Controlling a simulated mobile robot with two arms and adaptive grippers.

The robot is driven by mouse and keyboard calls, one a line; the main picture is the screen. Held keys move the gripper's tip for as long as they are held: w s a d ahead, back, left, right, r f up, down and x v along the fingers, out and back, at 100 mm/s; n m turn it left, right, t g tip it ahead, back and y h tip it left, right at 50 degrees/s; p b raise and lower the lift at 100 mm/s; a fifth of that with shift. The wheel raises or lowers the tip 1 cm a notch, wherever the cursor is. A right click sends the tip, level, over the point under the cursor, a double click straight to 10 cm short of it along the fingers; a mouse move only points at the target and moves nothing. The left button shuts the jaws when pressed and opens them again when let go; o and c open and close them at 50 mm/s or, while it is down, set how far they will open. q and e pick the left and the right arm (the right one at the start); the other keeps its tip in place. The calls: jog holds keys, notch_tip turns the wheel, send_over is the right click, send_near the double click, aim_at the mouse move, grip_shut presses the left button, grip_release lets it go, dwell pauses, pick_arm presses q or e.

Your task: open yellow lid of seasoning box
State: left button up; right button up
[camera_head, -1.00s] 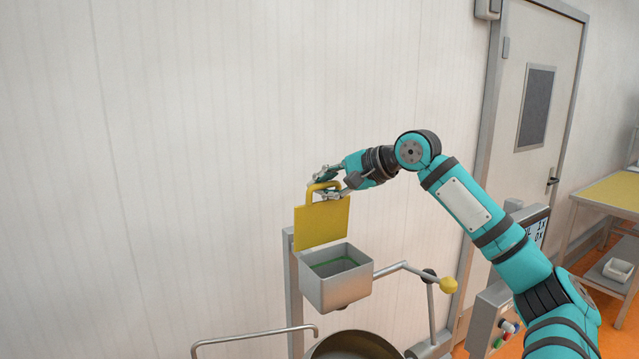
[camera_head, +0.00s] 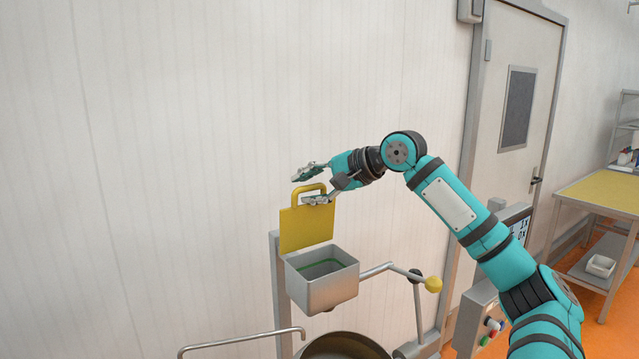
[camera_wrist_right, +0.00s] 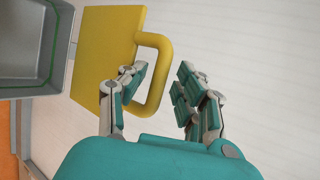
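The seasoning box (camera_head: 322,290) is a grey metal box on a post, open at the top. Its yellow lid (camera_head: 305,228) stands upright at the back of the box, with a loop handle on its upper edge. My right gripper (camera_head: 307,185) is open at the handle, its fingers spread apart. In the right wrist view, my right gripper (camera_wrist_right: 160,90) has one finger overlapping the handle of the yellow lid (camera_wrist_right: 105,50) and the other clear of it. Whether a finger touches the handle I cannot tell. The box (camera_wrist_right: 32,50) shows at upper left there. My left gripper is not in view.
A metal pot (camera_head: 345,346) sits below the box, with a bent rail (camera_head: 240,340) beside it. A lever with a yellow knob (camera_head: 433,284) is right of the box. A plain wall is close behind. A yellow-topped table (camera_head: 605,190) stands far right.

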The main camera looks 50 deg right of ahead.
jog(key=v, duration=1.2)
